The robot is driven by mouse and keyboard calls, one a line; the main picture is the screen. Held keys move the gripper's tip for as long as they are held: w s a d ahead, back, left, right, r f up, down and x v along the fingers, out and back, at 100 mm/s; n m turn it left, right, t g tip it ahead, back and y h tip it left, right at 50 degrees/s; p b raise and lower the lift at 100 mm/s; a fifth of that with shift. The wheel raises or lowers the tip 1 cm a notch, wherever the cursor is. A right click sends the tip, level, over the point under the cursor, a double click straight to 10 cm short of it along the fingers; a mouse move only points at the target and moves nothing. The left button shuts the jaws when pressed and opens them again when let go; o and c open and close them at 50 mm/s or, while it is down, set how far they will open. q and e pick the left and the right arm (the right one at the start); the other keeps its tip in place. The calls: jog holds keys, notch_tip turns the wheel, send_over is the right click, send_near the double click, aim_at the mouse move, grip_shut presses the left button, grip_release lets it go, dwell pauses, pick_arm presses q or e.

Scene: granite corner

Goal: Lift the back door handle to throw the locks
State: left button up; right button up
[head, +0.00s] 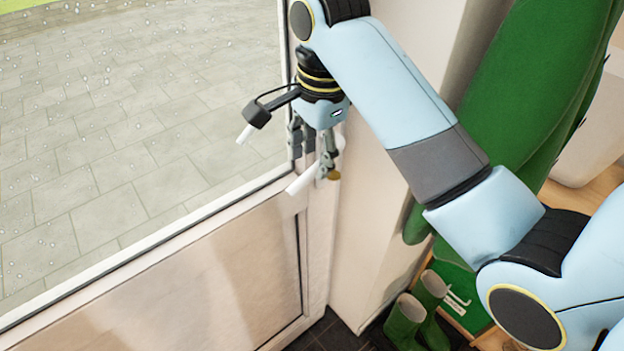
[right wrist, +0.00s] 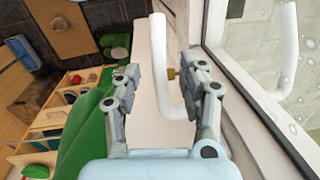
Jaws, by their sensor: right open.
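The back door handle (head: 302,181) is a white bent lever on the door's right-hand frame, low in the head view. In the right wrist view the handle (right wrist: 160,62) passes between the two fingers, its bend nearer the palm. My right gripper (head: 313,152) is open around the handle. I cannot tell whether either finger touches it. A small brass piece (head: 332,175) shows beside the fingers; it also shows behind the handle in the right wrist view (right wrist: 172,74). My left gripper is not in view.
The white door (head: 190,275) has a wet glass pane (head: 110,140). A second white lever shape shows at the glass in the right wrist view (right wrist: 286,50). A green hanging garment (head: 530,90) and green boots (head: 405,322) are at the right, near my arm.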

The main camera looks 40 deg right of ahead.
aim_at(313, 167)
jog(key=shift+w+f, duration=0.15)
jog(key=shift+f, duration=0.9)
jog(key=shift+w+f, duration=0.1)
jog(key=shift+f, duration=0.95)
grip_shut()
